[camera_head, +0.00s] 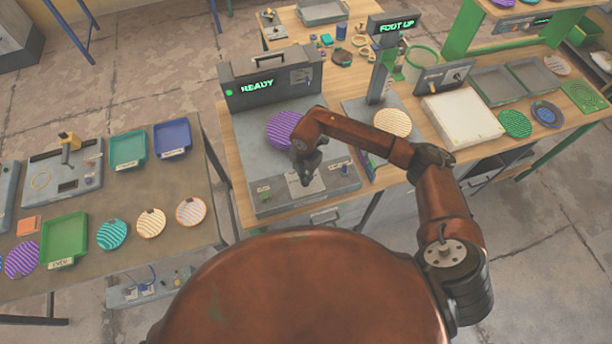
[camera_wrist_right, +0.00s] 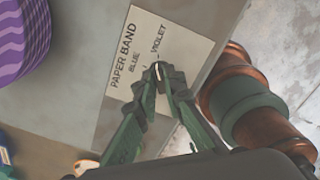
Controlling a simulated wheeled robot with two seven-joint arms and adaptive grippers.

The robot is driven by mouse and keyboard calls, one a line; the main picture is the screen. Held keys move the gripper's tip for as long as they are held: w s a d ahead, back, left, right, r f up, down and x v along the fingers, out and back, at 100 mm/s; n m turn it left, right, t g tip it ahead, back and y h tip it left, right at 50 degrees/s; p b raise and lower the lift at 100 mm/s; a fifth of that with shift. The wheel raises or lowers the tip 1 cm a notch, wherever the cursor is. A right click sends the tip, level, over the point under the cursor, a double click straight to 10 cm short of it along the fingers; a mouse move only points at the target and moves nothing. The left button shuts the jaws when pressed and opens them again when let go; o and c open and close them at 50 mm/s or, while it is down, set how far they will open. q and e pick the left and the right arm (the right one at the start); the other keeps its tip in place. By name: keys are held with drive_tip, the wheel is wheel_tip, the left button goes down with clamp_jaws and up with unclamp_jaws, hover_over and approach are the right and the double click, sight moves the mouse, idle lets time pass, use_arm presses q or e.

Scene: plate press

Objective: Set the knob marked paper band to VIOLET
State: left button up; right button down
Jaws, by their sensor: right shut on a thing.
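The white label (camera_wrist_right: 122,43) reads PAPER BAND, with BLUE and VIOLET marked around its knob (camera_wrist_right: 157,72). My right gripper (camera_wrist_right: 160,78) is shut on this knob, and its fingers hide most of it. A small white mark shows between the fingertips, on the side toward the word VIOLET; I cannot tell for certain where the knob points. In the head view my right gripper (camera_head: 305,178) is at the front panel of the grey press (camera_head: 240,160), over the pale label. My left gripper is not in view.
A purple striped plate (camera_head: 281,130) lies on the press behind my gripper, under a READY display (camera_head: 257,87). Other small controls sit on both sides of the label. A side table (camera_head: 185,245) at left holds trays and striped plates.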

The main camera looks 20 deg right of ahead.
drive_tip(key=shift+m, duration=0.7)
drive_tip(key=c, duration=2)
unclamp_jaws()
wheel_tip(320, 180, up, 12)
